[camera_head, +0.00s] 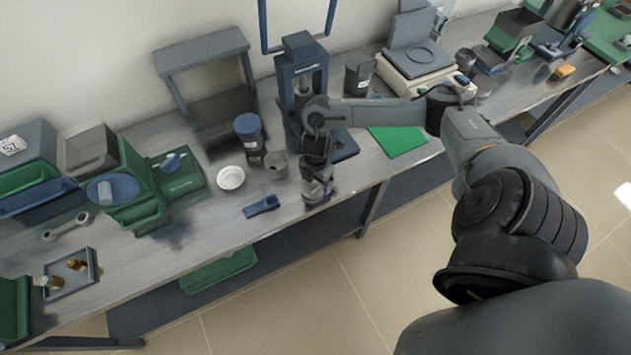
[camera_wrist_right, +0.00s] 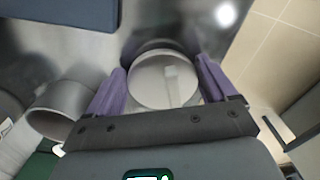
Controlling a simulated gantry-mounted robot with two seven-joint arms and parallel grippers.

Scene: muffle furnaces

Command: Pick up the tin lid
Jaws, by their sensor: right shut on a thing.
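The tin lid (camera_wrist_right: 160,82) is a round, pale metal disc in the right wrist view. It sits between the two purple fingers of my right gripper (camera_wrist_right: 163,88), which is shut on it. In the head view my right gripper (camera_head: 318,192) points down near the bench's front edge, and I cannot make out the lid there. I cannot tell whether the lid is clear of the bench. An open grey tin (camera_head: 276,166) stands just left of the gripper; it also shows in the right wrist view (camera_wrist_right: 62,108). My left gripper is not in view.
A blue scoop-like piece (camera_head: 262,206) and a white dish (camera_head: 231,178) lie left of the gripper. A dark jar with a blue cap (camera_head: 248,127) stands behind the tin. A blue press-like stand (camera_head: 302,68) rises behind my right gripper. A green mat (camera_head: 398,141) lies to the right.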

